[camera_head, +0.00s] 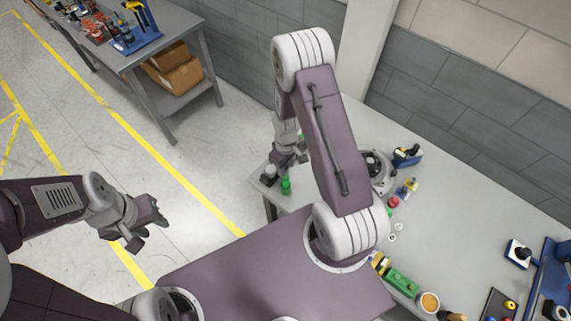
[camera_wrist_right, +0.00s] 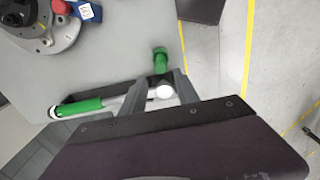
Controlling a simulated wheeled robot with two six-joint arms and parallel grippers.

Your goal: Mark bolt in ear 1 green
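The round grey chassis fixture (camera_head: 380,183) is on the table, partly behind my right arm; in the wrist view (camera_wrist_right: 68,35) it is cut off at top left. I cannot tell its ears or bolts apart. My right gripper (camera_head: 280,165) is low over the table's left corner. In the wrist view (camera_wrist_right: 160,85) its fingers stand apart around a dark piece with a white round end (camera_wrist_right: 164,92); I see no clear grip. A small green piece (camera_head: 286,186) stands beside it. A green-and-white marker-like rod (camera_wrist_right: 80,107) lies left of the fingers. My left gripper (camera_head: 148,226) is open and empty over the floor.
More parts, a green piece (camera_head: 403,282) and a blue tray (camera_head: 556,275) are on the right. A grey wall runs behind. Another bench (camera_head: 160,45) stands at back left.

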